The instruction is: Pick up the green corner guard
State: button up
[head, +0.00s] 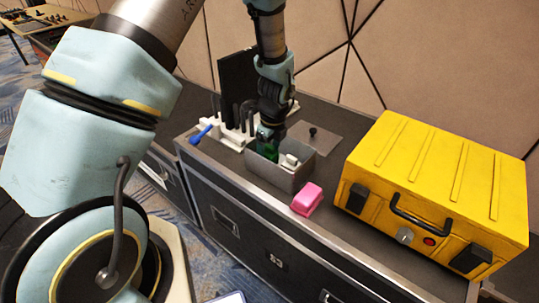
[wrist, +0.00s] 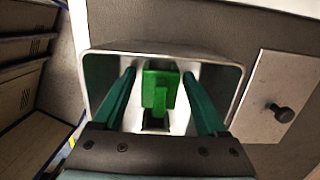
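The green corner guard (wrist: 160,82) is a blocky bright-green piece inside the open grey bin (head: 292,179), which also shows in the wrist view (wrist: 223,80). My gripper (wrist: 159,74) points down into the bin. Its two teal fingers are apart, one on each side of the guard, with visible gaps to it. In the head view my gripper (head: 267,138) is over the left part of the bin and largely hides the guard. The lower end of the guard is hard to make out.
A white piece (head: 289,161) is also in the bin. A pink block (head: 307,199) and a yellow case (head: 440,180) stand to the right. A flat plate with a black knob (head: 316,139) lies behind. A white rack (head: 232,136) and a blue-handled tool (head: 201,134) are at left.

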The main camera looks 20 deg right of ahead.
grip_shut()
dwell(0.4)
